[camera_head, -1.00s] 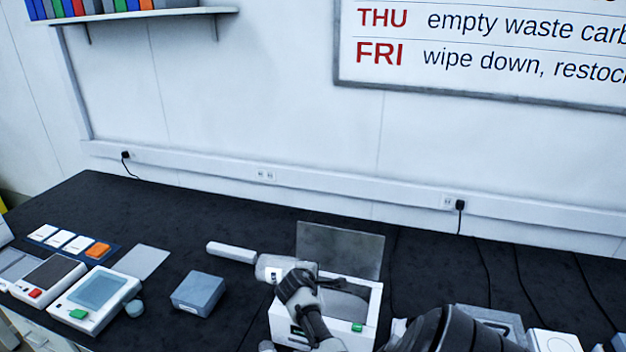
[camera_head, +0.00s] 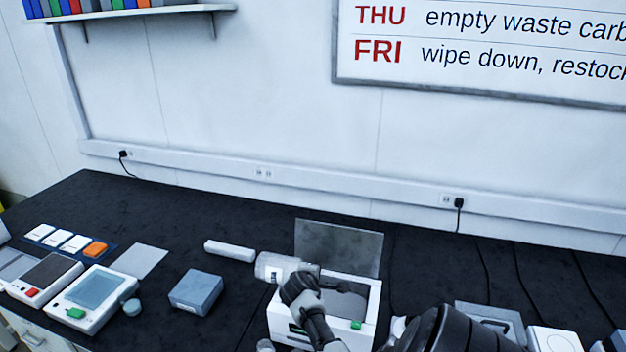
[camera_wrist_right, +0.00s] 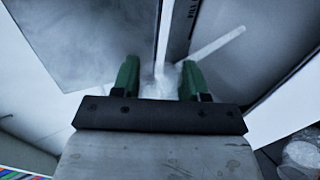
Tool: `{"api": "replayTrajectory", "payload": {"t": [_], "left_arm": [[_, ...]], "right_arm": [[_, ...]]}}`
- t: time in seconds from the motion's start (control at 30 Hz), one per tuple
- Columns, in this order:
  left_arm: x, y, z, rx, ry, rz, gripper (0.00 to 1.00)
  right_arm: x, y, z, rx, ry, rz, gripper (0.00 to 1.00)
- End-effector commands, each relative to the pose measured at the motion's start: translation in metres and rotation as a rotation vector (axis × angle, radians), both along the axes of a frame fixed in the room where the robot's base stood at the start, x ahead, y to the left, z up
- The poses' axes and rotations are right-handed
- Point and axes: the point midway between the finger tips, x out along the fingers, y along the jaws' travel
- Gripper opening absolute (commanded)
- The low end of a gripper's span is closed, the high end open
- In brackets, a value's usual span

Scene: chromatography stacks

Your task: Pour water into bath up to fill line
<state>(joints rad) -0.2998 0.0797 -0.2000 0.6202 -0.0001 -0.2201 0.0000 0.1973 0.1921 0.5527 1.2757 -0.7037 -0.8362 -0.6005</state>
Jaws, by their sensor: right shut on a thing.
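The bath is a white box (camera_head: 372,307) with a green button on its front and a grey lid (camera_head: 340,247) standing open behind it. My right gripper (camera_head: 298,285) is at the bath's left rim. It is shut on a clear vessel (camera_head: 274,266), which lies tipped on its side with its right end over the bath opening. In the right wrist view, the green fingertips (camera_wrist_right: 160,85) close around a pale, translucent part. The water level cannot be made out. My left gripper is out of view.
A white bar-shaped piece (camera_head: 230,251) extends left of the vessel; I cannot tell whether they are joined. A grey-blue box (camera_head: 196,292) stands left of the bath. Instruments with screens (camera_head: 93,297) fill the left. The dark bench behind is mostly clear.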

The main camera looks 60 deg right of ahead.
Motion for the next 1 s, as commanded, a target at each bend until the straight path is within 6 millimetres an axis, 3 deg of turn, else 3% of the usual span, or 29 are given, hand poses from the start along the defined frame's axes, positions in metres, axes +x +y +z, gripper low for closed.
{"api": "replayTrajectory", "payload": {"t": [1.0], "left_arm": [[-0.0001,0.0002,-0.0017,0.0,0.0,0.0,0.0]], "right_arm": [[-0.001,-0.0014,-0.003,0.019,-0.072,0.0,0.0]]}}
